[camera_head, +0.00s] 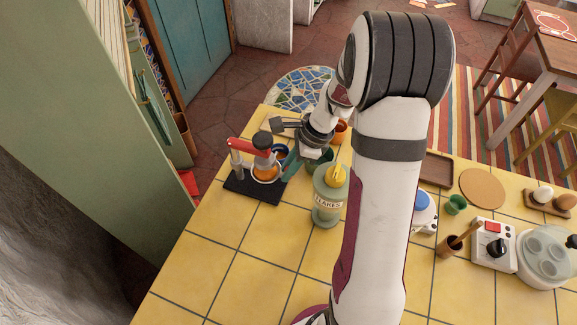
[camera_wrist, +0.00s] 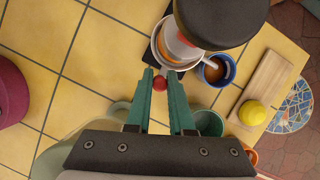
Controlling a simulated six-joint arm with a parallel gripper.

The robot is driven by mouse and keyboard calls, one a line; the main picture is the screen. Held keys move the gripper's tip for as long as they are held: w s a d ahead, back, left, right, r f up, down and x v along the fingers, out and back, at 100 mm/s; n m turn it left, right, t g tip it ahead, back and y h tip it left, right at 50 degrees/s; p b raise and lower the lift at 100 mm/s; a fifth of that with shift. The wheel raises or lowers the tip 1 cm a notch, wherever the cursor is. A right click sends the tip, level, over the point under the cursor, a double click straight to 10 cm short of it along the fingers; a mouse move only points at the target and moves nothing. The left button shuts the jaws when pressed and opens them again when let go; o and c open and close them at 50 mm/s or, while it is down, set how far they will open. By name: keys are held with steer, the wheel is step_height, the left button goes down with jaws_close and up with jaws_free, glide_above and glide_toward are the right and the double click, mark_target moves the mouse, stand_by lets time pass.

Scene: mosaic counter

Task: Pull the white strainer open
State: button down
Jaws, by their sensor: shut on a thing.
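The white strainer (camera_wrist: 155,48) is a round cup with orange in it, part of a juice press. In the head view the strainer (camera_head: 267,181) sits above the press's black base (camera_head: 240,184), under a dark round head and a red lever (camera_head: 243,146). A red knob (camera_wrist: 159,83) is at the strainer's near side in the wrist view. My gripper (camera_wrist: 160,78) has its teal fingers closed around this knob. In the head view my gripper (camera_head: 291,165) is at the press's right side. The dark head hides part of the strainer in the wrist view.
A blue cup (camera_wrist: 226,73) stands close beside the strainer. A green cup (camera_wrist: 208,123) is right of my fingers, and a wooden board with a yellow lemon (camera_wrist: 252,112) lies beyond. A flakes canister (camera_head: 329,205) stands near my arm. The tiled counter (camera_head: 245,285) in front is clear.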

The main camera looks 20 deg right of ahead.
steer(key=s+a+m+t+h, duration=0.1)
steer(key=a+m, duration=0.4)
steer(key=a, duration=1.1)
steer(key=shift+s+a+m+t, duration=0.3)
steer(key=shift+s+m+t, duration=0.1)
steer(key=shift+s, duration=0.15)
stand_by(0.9)
stand_by(0.4)
steer(key=c, duration=0.8)
jaws_free()
